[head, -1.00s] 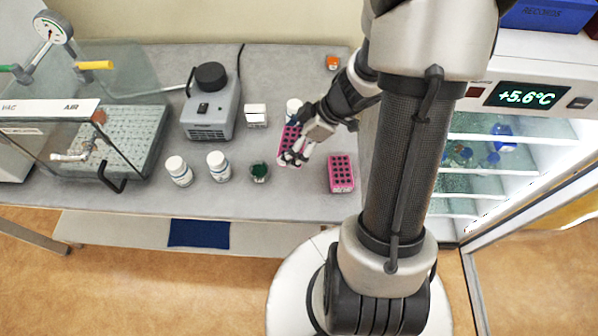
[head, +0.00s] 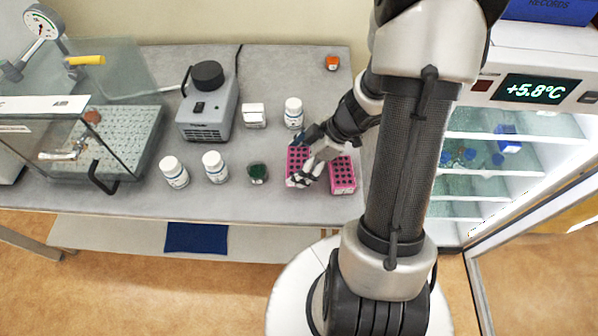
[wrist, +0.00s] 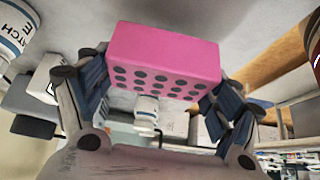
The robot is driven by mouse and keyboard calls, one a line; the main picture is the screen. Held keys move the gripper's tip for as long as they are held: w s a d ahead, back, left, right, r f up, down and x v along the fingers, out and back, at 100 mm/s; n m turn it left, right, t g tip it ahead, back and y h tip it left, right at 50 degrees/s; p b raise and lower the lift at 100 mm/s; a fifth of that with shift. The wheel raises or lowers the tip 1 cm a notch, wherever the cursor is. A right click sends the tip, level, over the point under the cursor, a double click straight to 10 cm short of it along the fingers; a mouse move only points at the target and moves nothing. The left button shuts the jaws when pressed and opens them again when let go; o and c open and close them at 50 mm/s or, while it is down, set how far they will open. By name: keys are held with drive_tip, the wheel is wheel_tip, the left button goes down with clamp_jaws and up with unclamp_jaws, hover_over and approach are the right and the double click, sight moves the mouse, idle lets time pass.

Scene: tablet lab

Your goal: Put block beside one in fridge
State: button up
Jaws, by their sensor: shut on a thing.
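A pink block with rows of dark holes (head: 296,158) is between the fingers of my gripper (head: 308,168) over the right part of the bench. In the wrist view the same block (wrist: 165,50) fills the space between both fingers of my gripper (wrist: 160,88), which is shut on it. A second pink block (head: 344,176) stands just right of the held one, near the bench's front edge. The fridge (head: 520,185) stands open at the right with lit shelves. No pink block shows in its visible part; my arm hides some of it.
White bottles (head: 174,172), a green-topped item (head: 257,173), a white box (head: 254,115) and a grey device (head: 208,108) stand on the bench (head: 130,195). A bottle (head: 293,113) stands behind my gripper. Blue items (head: 507,139) lie in the fridge. Its readout (head: 530,92) shows +5.8°C.

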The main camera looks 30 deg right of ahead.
drive_tip(key=shift+f, duration=1.55)
drive_tip(key=shift+f, duration=0.1)
drive_tip(key=shift+c, duration=0.2)
drive_tip(key=o, duration=1.3)
drive_tip(key=shift+f+b, duration=0.2)
drive_tip(key=shift+b, duration=0.45)
